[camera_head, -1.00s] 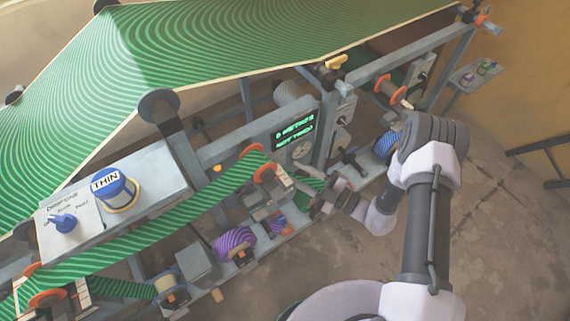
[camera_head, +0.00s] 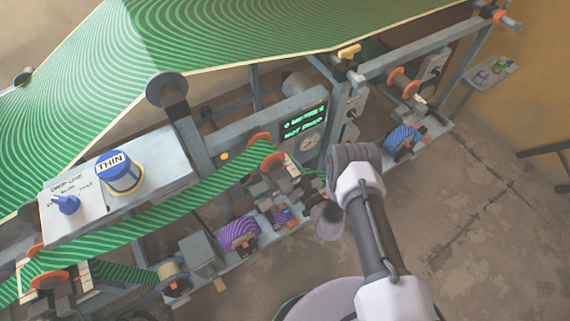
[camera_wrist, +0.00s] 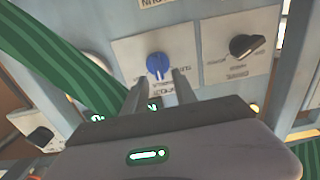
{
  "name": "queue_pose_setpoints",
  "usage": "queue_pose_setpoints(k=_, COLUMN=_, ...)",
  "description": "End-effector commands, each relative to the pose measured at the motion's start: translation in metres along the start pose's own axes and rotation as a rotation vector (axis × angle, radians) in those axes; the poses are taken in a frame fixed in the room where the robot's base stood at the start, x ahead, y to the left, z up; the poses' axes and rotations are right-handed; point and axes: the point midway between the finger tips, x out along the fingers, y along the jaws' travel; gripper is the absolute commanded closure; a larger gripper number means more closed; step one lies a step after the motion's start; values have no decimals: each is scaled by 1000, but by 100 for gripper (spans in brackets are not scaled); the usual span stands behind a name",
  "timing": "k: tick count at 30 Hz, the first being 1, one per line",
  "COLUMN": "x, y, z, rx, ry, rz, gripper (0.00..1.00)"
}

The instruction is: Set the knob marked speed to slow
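In the wrist view my gripper (camera_wrist: 160,92) is open, with two dark fingers apart and nothing between them. A blue knob (camera_wrist: 158,66) on a pale plate sits just beyond the fingertips, roughly between them. Its lettering is upside down, partly covered by the fingers and too blurred to read. A black knob (camera_wrist: 243,46) on another plate is to the right; its label is also unreadable. I cannot tell which knob is marked speed. In the head view my arm hides the gripper and the panel part in front of it.
In the head view a blue knob marked drip-line (camera_head: 67,204) and a blue drum marked thin (camera_head: 120,173) are at left. A lit display (camera_head: 303,122) is near the centre. Green striped web (camera_head: 190,205) runs close beside my arm. Open floor (camera_head: 460,220) lies right.

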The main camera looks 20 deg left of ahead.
Motion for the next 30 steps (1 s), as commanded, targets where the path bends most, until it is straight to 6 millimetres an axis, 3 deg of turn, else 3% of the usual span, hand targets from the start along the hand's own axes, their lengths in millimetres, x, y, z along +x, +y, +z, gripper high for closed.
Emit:
queue_pose_setpoints(k=4, x=13, y=0, z=0, rx=-1, ry=0, rz=0, gripper=66)
queue_pose_setpoints(k=12, x=14, y=0, z=-1, rx=0, ry=-1, rz=0, gripper=66)
queue_pose_setpoints(k=17, x=14, y=0, z=0, rx=0, ry=-1, rz=0, gripper=98)
queue_pose_setpoints(k=18, x=14, y=0, z=0, rx=0, ry=-1, rz=0, gripper=100)
queue_pose_setpoints(k=30, x=14, y=-1, z=1, rx=-39, ry=-2, rz=0, gripper=100)
